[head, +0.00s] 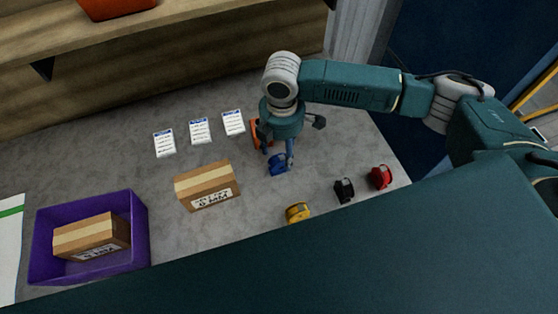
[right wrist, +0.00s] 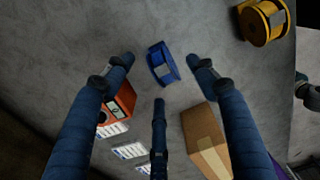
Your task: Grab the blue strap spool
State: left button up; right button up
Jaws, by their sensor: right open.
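The blue strap spool (head: 278,164) lies on the grey table in the head view, just under my right gripper (head: 276,150). In the right wrist view the blue strap spool (right wrist: 162,63) sits between and a little beyond the fingertips of my right gripper (right wrist: 160,75). The fingers are spread on both sides of it, and I see no contact. My right gripper is open and empty. My left gripper is not in either view.
An orange device (right wrist: 118,105) stands close beside the right gripper. A cardboard box (head: 206,186), yellow spool (head: 297,212), black spool (head: 344,190) and red spool (head: 380,177) are nearby. A purple bin (head: 138,230) holds another box (head: 90,236). Three label cards (head: 200,131) lie behind.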

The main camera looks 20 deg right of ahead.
aim_at(278, 156)
jog(key=shift+f, duration=0.35)
jog(key=shift+w+a+f, duration=0.1)
jog(key=shift+f, duration=0.2)
jog(key=f, duration=0.1)
jog(key=f+p, duration=0.1)
jog(key=f, duration=0.1)
jog(key=f+p, duration=0.1)
jog(key=f, duration=0.1)
jog(key=shift+a, duration=0.3)
jog(key=shift+w, duration=0.1)
jog(key=shift+c, duration=1.3)
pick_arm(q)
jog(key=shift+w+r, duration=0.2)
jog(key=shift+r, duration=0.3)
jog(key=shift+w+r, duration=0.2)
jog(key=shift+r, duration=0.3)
pick_arm(e)
jog(key=c, duration=1)
jog(key=shift+r, duration=0.1)
